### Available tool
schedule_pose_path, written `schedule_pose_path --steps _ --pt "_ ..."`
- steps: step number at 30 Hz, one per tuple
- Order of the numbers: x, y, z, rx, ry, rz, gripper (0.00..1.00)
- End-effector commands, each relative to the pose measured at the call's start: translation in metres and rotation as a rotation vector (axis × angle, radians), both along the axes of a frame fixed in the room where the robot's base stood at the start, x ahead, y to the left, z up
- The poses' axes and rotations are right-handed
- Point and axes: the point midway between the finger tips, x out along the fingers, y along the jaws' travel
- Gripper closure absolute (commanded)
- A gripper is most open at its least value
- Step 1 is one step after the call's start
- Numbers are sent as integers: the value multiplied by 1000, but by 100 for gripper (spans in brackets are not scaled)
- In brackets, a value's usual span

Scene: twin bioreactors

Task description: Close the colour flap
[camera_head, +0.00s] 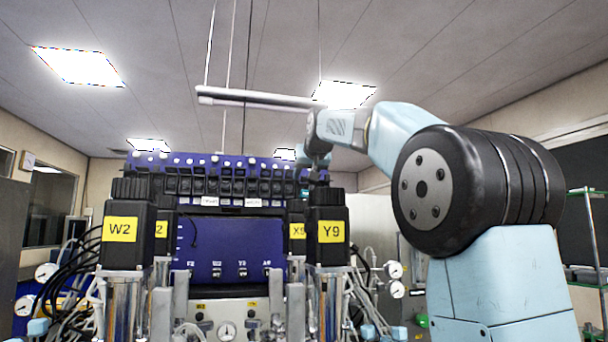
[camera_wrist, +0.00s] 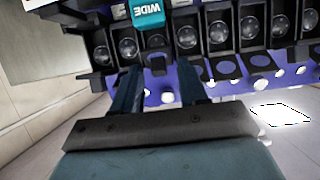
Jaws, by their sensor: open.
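A purple-blue panel (camera_head: 235,240) with a row of black lens units stands ahead in the head view. In the wrist view, several of these black units with round lenses (camera_wrist: 218,32) run across the top. I cannot read a colour label, so I cannot tell which part is the colour flap. A teal piece marked WIDE (camera_wrist: 148,12) is above my gripper in the wrist view. My gripper (camera_wrist: 157,74) is open, its two dark fingers apart near a black unit below the teal piece; contact is unclear. In the head view my gripper (camera_head: 318,160) is at the row's right end, partly hidden.
Black-topped columns labelled W2 (camera_head: 123,230) and Y9 (camera_head: 331,231) stand in front of the panel. A long pale bar (camera_head: 255,98) crosses above the panel. A green-framed shelf (camera_head: 585,230) is at the far right.

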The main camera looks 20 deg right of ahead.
Motion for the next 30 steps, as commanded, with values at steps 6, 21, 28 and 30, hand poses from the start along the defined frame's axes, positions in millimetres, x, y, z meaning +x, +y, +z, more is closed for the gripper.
schedule_pose_path --steps 6,21,28,30 --pt "0 0 0 0 0 0 64" --pt "-1 0 -1 0 -14 0 96" --pt "-2 0 -4 1 -111 0 96" --pt "-3 0 -6 1 -145 0 96"
